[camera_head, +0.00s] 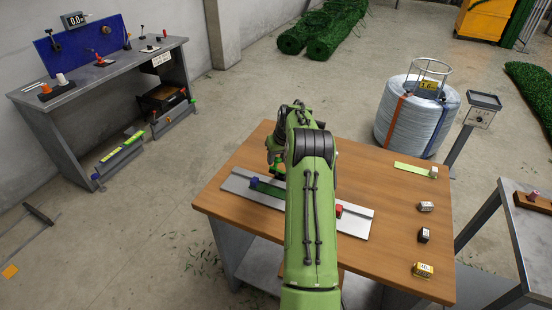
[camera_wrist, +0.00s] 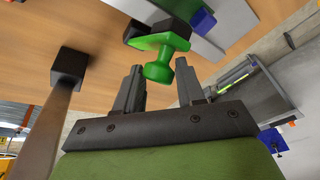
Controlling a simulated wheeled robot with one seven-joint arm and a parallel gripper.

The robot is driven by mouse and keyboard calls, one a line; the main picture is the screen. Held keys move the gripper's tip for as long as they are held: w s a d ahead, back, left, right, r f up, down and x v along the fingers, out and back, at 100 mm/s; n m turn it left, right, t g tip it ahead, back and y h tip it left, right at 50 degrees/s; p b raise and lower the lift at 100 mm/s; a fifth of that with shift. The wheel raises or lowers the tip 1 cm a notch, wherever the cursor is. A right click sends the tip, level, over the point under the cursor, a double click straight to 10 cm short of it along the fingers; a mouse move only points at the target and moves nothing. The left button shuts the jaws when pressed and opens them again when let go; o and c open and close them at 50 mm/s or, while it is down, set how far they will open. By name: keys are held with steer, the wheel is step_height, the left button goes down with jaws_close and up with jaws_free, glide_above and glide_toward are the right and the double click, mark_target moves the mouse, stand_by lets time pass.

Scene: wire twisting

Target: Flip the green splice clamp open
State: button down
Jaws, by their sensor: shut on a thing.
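The green splice clamp (camera_wrist: 159,42) shows at the top centre of the wrist view, with a flat green body and a round knob at its end. My gripper (camera_wrist: 160,74) has its two dark fingers on either side of the knob and is shut on it. In the head view a small green part of the clamp (camera_head: 278,168) shows beside my arm, over the metal rail (camera_head: 236,185). My arm hides most of the gripper there. I cannot tell how far the clamp is swung.
A blue block (camera_head: 254,182) sits toward the rail's left end and a red block (camera_head: 338,210) to the right of my arm. Bare wood lies between.

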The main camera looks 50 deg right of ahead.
steer(key=shift+s+d+f, duration=0.15)
steer(key=shift+s+d, duration=0.1)
steer(key=shift+d, duration=0.15)
steer(key=c, duration=1.1)
jaws_free()
steer(key=o, duration=0.3)
steer(key=shift+w+d+f, duration=0.1)
steer(key=shift+d+f, duration=0.1)
steer(key=shift+a, duration=0.1)
steer(key=shift+w+a, duration=0.1)
